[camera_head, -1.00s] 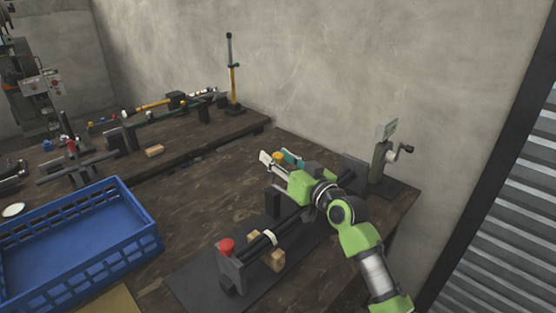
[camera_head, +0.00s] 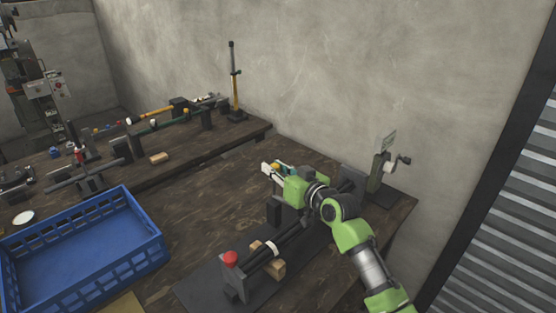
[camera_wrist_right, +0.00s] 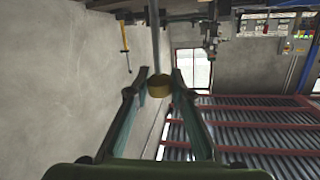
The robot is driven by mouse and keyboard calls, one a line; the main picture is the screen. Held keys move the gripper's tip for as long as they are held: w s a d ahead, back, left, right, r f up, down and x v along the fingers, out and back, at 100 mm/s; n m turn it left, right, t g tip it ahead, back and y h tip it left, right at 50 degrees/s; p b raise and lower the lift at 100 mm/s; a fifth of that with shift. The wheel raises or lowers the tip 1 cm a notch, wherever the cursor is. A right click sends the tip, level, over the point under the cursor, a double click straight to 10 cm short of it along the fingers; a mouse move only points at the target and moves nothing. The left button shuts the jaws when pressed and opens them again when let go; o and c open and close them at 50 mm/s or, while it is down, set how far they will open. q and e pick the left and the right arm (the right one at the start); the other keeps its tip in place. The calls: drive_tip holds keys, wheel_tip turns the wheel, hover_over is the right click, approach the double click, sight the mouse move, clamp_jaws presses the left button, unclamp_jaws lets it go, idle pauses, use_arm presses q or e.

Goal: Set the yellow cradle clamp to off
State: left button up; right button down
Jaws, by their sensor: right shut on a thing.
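The yellow cradle clamp shows as a yellow knob (camera_wrist_right: 159,85) on a grey rod in the right wrist view. My right gripper (camera_wrist_right: 160,76) has a finger on each side of it and is shut on it. In the head view the right gripper (camera_head: 277,169) is over the far part of the black press fixture (camera_head: 205,282). Only a bit of yellow shows between its fingers there, and my gripper and wrist hide the clamp's base. My left gripper is not in view.
A red knob (camera_head: 231,258) tops the fixture's near end, beside wooden blocks (camera_head: 275,268). A crank device (camera_head: 378,170) stands behind my right arm. A blue crate (camera_head: 85,245) is at the left. Bare tabletop (camera_head: 195,205) lies between crate and fixture.

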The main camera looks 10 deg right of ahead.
drive_tip(key=w+a+f+g+h+p, duration=0.2)
drive_tip(key=w+a+f+g+p, duration=0.1)
drive_tip(key=w+a+g+p, duration=0.1)
drive_tip(key=shift+w+a+f+n+g+h+p, duration=0.35)
drive_tip(key=shift+w+g+p, duration=0.25)
drive_tip(key=shift+w+p, duration=0.85)
drive_tip(key=shift+a, duration=0.1)
drive_tip(key=c, duration=1.8)
unclamp_jaws()
drive_tip(key=shift+w+f, duration=0.1)
drive_tip(key=shift+o, duration=0.2)
drive_tip(key=shift+w, duration=0.1)
